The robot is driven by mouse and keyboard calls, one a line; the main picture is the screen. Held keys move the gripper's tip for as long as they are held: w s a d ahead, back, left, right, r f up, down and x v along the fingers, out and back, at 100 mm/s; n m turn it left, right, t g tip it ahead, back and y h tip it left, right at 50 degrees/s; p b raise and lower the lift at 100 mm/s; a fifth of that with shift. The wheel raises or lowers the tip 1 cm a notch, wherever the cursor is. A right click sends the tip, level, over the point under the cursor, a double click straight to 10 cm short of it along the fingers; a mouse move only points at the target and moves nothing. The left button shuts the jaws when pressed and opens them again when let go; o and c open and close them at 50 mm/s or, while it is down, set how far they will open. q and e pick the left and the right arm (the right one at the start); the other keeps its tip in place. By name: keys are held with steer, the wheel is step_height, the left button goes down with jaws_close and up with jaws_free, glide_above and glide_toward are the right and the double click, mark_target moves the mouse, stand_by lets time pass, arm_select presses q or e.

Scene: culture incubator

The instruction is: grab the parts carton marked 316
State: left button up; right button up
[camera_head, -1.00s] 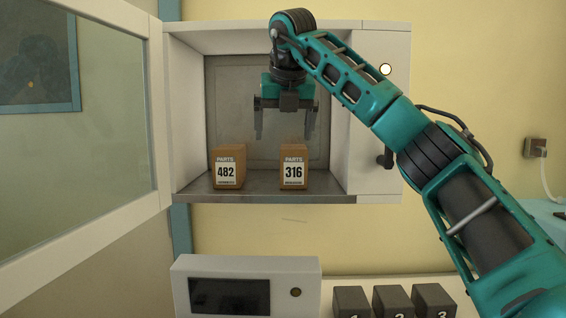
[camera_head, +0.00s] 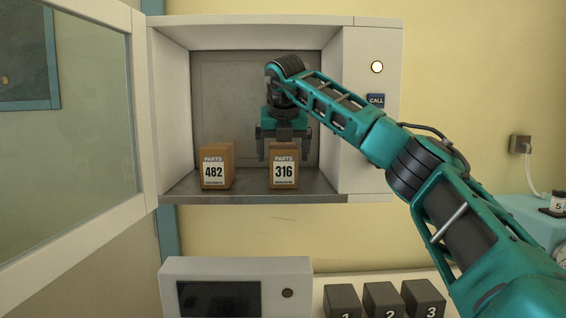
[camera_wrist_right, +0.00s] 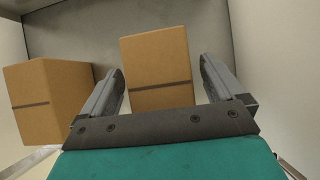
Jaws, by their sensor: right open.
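The parts carton marked 316 (camera_head: 284,171) stands upright on the floor of the open incubator, a brown box with a white label. My right gripper (camera_head: 283,155) is open right above it, fingers pointing down. In the right wrist view the carton (camera_wrist_right: 156,66) shows between the two open fingers (camera_wrist_right: 163,82), with a gap on each side. The similar carton marked 482 (camera_head: 216,168) stands to its left, and it also shows at the left of the right wrist view (camera_wrist_right: 48,98). My left gripper is not in view.
The incubator's glass door (camera_head: 66,120) stands open at the left. Its side wall (camera_head: 338,120) is close to the right of my gripper. A CALL button (camera_head: 376,100) is on the front panel. Numbered dark blocks (camera_head: 382,299) and a white device (camera_head: 238,268) stand below.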

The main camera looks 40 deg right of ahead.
steer(key=shift+x, duration=0.8)
steer(key=shift+c, duration=0.3)
steer(key=c, duration=1.2)
